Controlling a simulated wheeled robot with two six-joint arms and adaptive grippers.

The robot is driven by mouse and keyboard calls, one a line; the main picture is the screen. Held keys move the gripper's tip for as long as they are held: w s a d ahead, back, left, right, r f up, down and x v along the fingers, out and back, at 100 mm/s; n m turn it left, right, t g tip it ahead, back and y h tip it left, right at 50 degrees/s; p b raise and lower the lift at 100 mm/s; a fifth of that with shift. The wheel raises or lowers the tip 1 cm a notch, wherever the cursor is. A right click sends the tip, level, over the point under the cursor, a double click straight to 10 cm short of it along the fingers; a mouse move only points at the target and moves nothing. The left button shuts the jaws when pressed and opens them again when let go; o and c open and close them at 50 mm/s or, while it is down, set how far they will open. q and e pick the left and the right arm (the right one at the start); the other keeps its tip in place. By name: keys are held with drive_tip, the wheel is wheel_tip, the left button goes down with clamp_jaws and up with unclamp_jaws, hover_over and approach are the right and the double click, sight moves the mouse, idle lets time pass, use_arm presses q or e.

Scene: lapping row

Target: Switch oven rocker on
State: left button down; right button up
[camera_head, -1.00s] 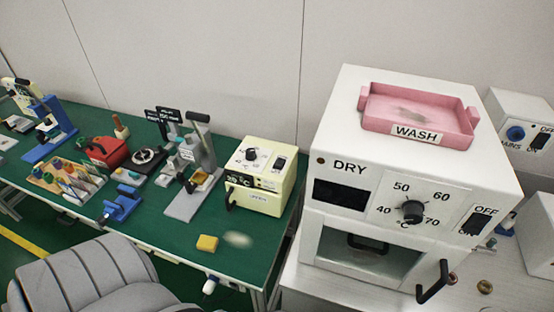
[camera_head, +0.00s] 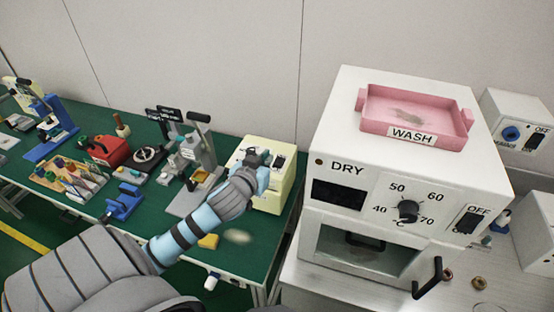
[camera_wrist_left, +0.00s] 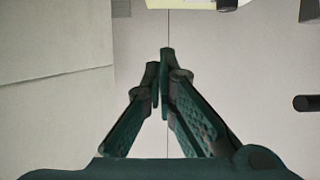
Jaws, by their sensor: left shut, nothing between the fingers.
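The white oven marked DRY (camera_head: 345,230) stands at the right in the head view. Its black rocker (camera_head: 468,221) is on the right of its front panel, under the word OFF; its tilt is too small to tell. A black dial (camera_head: 408,210) sits left of the rocker. My left gripper (camera_head: 262,157) is in front of the cream box, left of the oven and well apart from the rocker. In the left wrist view its fingers (camera_wrist_left: 161,70) meet at the tips with nothing between them. My right gripper is not in view.
A pink WASH tray (camera_head: 373,124) sits on the oven. The cream box (camera_head: 272,202) is partly hidden by my gripper. An oven handle (camera_head: 430,280) sticks out at the lower front. A MAINS box (camera_head: 515,108) stands at far right. Tools crowd the green bench (camera_head: 180,228).

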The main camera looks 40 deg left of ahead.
use_arm(q)
drive_tip(key=b, duration=0.1)
hover_over(279, 161)
drive_tip(key=s+d, duration=0.1)
drive_tip(key=s, duration=0.2)
drive_tip(key=f, duration=0.3)
drive_tip(key=shift+d+f, duration=0.2)
drive_tip(key=shift+f, duration=0.15)
drive_tip(key=f, duration=0.3)
drive_tip(key=shift+w+f, duration=0.2)
drive_tip(key=shift+f, duration=0.1)
drive_tip(key=shift+s+f, duration=0.15)
drive_tip(key=shift+f, duration=0.1)
